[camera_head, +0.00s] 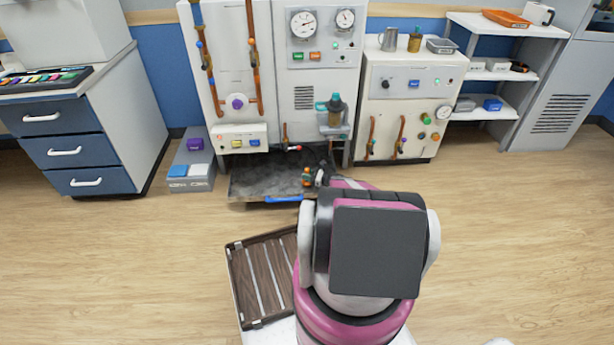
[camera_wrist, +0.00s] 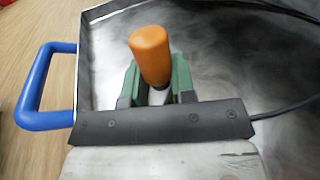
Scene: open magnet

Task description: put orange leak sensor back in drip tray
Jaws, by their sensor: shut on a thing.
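The orange leak sensor (camera_wrist: 151,54) is a rounded cylinder standing up between the two green fingers of my gripper (camera_wrist: 157,78) in the wrist view. The fingers are shut on it. The drip tray (camera_head: 248,184) is a dark, shallow metal tray on the floor below the white wall unit, with a blue handle (camera_head: 284,199) at its front. In the wrist view the handle (camera_wrist: 38,88) is at the left and the tray's grey floor lies around and behind the sensor. In the head view my gripper (camera_head: 311,178) is over the tray's right part. I cannot tell whether the sensor touches the tray floor.
A dark cable (camera_wrist: 290,106) shows at the right of the wrist view. A brown slatted tray (camera_head: 262,280) is nearer me. Open floor lies right.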

